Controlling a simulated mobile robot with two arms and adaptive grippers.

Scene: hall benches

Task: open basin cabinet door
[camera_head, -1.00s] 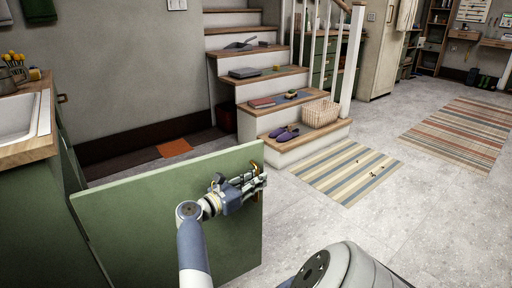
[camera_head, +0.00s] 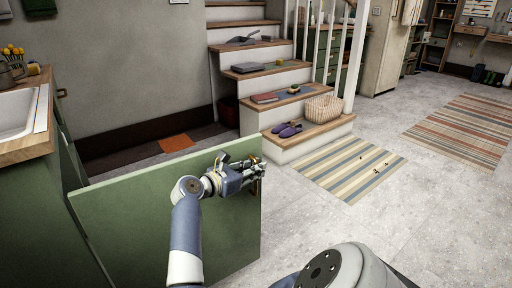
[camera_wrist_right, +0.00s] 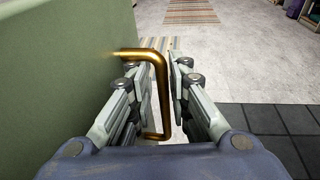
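The green basin cabinet door (camera_head: 140,225) stands swung far out from the cabinet (camera_head: 30,215) at the left. Its brass handle (camera_head: 257,187) is near the door's free edge, partly hidden by my right gripper (camera_head: 254,172). In the right wrist view, the handle (camera_wrist_right: 163,92) runs between the two fingers of the right gripper (camera_wrist_right: 158,82). The fingers are apart, with a visible gap between the bar and the left finger. The door's green face (camera_wrist_right: 60,75) fills the left of that view. My left gripper is not in view.
The basin (camera_head: 18,115) sits on a wooden counter above the cabinet. Stairs (camera_head: 285,95) holding purple shoes (camera_head: 287,129) and a wicker basket (camera_head: 322,108) rise behind the door. The tiled floor at right is mostly clear.

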